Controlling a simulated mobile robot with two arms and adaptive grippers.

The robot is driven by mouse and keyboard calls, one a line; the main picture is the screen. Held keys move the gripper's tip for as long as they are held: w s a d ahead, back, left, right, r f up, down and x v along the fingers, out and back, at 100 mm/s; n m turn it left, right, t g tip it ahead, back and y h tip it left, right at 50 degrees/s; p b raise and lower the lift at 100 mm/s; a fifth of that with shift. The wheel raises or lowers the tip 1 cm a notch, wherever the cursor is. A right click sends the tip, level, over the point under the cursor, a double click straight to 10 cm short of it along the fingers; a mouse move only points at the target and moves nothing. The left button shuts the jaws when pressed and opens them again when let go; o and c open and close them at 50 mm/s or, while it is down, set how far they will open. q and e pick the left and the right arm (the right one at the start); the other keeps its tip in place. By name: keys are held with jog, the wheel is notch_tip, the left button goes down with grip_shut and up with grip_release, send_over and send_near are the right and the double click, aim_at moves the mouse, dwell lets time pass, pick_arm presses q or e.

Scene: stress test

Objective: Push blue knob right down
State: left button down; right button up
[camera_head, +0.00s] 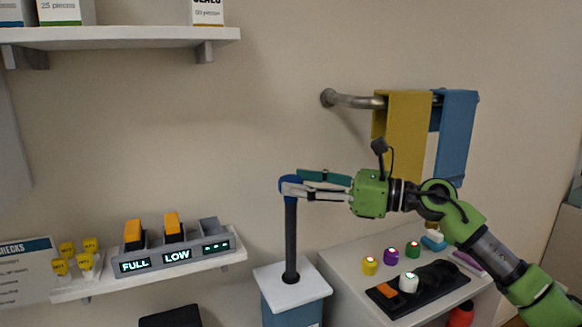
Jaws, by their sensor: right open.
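The blue knob (290,183) tops a dark upright rod (291,240), which rises from the white plate of a blue-sided stand (306,285). My right gripper (299,183), on a green arm from the right, is at the knob with its fingers pointing left. Its light finger overlaps the knob in the picture and partly hides it; I cannot tell whether they touch. The gripper is open, with a teal part above the light finger. My left gripper is not in view.
Right of the stand is a grey counter (345,262) with several colored knobs and a black tray (383,300). Towels (402,130) hang from a wall bar above. A shelf with displays (176,256) is at left. The wall left of the rod is clear.

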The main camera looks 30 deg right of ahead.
jog(key=shift+p+x, duration=0.6)
jog(key=shift+x, duration=0.7)
grip_shut()
jog(key=b, duration=1.8)
send_over(291, 276)
notch_tip(291, 276, down, 19)
jog(key=shift+r, duration=0.1)
jog(key=shift+f+b, duration=0.6)
jog(key=shift+f, duration=0.05)
jog(key=shift+a+f, duration=0.1)
grip_release()
